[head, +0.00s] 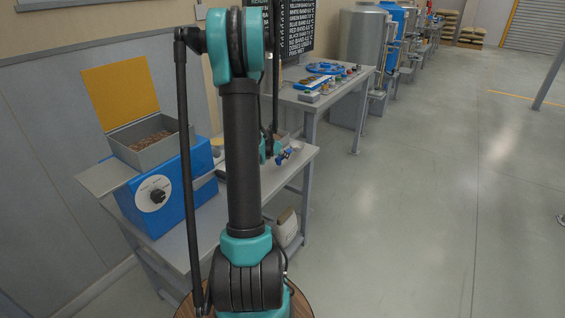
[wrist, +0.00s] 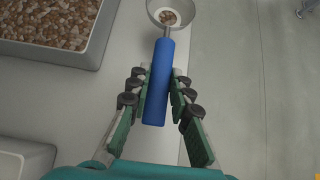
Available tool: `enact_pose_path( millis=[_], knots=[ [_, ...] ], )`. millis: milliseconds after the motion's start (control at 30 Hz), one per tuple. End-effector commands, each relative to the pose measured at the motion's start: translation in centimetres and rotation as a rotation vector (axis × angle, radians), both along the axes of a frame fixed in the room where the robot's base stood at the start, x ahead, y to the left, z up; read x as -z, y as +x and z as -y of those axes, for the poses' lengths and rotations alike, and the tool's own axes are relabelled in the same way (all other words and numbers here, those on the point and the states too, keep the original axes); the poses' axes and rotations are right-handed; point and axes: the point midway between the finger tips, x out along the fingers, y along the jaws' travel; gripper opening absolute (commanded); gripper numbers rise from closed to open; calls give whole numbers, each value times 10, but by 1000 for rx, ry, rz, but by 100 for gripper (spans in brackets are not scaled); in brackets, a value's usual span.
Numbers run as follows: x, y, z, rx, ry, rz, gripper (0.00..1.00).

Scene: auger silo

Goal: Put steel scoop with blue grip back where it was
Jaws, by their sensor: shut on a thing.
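The steel scoop's blue grip (wrist: 159,85) is between the fingers of my gripper (wrist: 160,88) in the wrist view. My gripper is shut on this grip. The scoop's round steel bowl (wrist: 152,13) points away from me and holds some brown pellets (wrist: 168,17). In the head view my arm hides most of the gripper; a small blue piece (head: 284,155) shows beside it, likely the scoop's grip, over the grey bench (head: 298,160).
A blue machine (head: 170,198) with a dial carries an open grey bin (head: 150,143) of brown pellets with a raised yellow lid (head: 121,92). A second table (head: 330,88) with blue items stands behind. The floor at right is clear.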

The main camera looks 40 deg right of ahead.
Motion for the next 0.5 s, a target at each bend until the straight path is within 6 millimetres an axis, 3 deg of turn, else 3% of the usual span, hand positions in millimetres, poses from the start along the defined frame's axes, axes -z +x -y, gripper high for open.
enact_pose_path(
  millis=[233, 500],
  knots=[
    [29, 0, 0, 0, 0, 0, 0],
    [35, 0, 0, 0, 0, 0, 0]
  ],
)
